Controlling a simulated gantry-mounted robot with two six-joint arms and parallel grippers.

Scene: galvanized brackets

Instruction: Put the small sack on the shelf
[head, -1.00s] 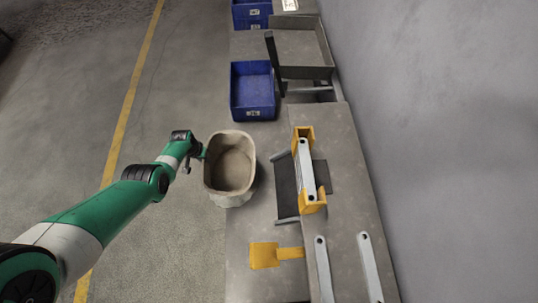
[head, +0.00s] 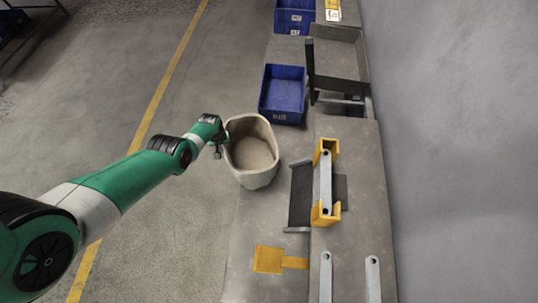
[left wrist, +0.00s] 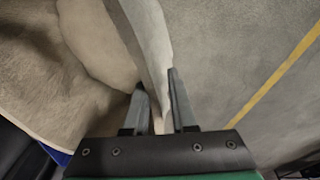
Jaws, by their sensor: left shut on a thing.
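The small sack (head: 251,154) is a beige, open-topped bag with an empty-looking inside. In the head view it is upright, over the left edge of the grey bench. My left gripper (head: 219,147) is at the left side of its rim. In the left wrist view the sack (left wrist: 95,45) fills the left half, and the two dark fingers of my left gripper (left wrist: 161,102) straddle its pale rim, shut on it. Whether the sack's bottom touches the bench is unclear. No surface is clearly marked as the shelf. My right gripper is not in view.
The grey bench (head: 265,216) carries a blue bin (head: 283,95), a grey tray (head: 340,60), a dark plate with a yellow bracket (head: 326,212), metal bars (head: 372,278) and a yellow piece (head: 268,260). A wall is on the right. Open floor is on the left.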

